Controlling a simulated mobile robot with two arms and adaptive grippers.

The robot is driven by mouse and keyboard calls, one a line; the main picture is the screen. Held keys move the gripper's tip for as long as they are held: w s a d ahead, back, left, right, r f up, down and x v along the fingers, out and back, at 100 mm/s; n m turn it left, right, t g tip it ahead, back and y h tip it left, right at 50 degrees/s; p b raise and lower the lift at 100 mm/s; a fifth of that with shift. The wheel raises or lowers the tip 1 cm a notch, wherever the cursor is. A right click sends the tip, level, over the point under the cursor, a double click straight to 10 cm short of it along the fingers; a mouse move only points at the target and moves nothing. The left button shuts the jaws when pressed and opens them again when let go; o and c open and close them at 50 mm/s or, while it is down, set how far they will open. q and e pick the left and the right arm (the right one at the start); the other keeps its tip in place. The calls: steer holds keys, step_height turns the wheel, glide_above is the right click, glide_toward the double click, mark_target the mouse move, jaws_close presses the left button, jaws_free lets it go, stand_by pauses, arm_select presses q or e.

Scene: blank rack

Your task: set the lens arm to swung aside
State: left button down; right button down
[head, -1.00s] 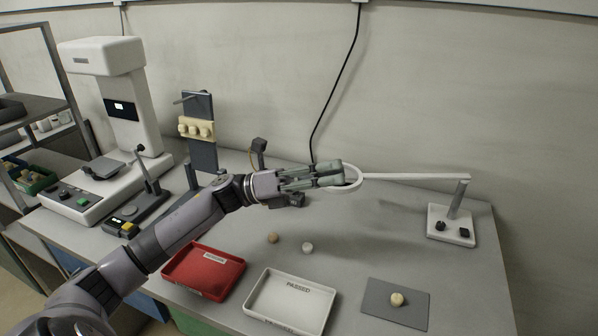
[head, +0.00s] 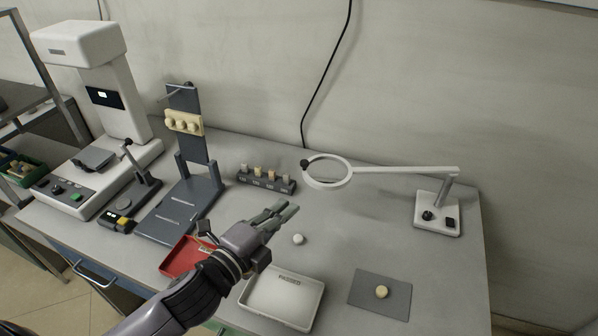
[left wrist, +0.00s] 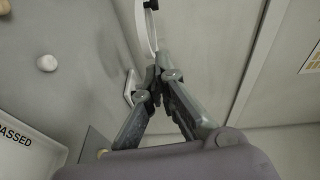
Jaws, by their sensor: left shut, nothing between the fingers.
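The lens arm (head: 405,169) is a thin white bar that runs left from a post on a white base (head: 437,214) at the right of the bench. It ends in a white lens ring (head: 327,184) with a black knob (head: 305,163) on its left edge. The ring hangs over the bench's back middle. My left gripper (head: 290,210) is shut and empty, in front of the ring and to its lower left, apart from it in the head view. In the left wrist view its closed fingertips (left wrist: 162,76) show below part of the white ring (left wrist: 146,30). My right gripper is not in view.
A white tray (head: 256,306) and a red tray (head: 170,268), partly hidden by my arm, lie in front. A grey mat (head: 365,303) holds a pale round piece (head: 382,292). A small rack (head: 262,182) with several pegs and a dark stand (head: 186,135) stand left of the ring.

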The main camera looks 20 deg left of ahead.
arm_select(q)
steer(key=w+f+p, duration=0.1)
steer(key=w+p, duration=0.1)
steer(key=w, duration=0.9)
steer(key=shift+w+d, duration=0.35)
steer(key=shift+w, duration=0.05)
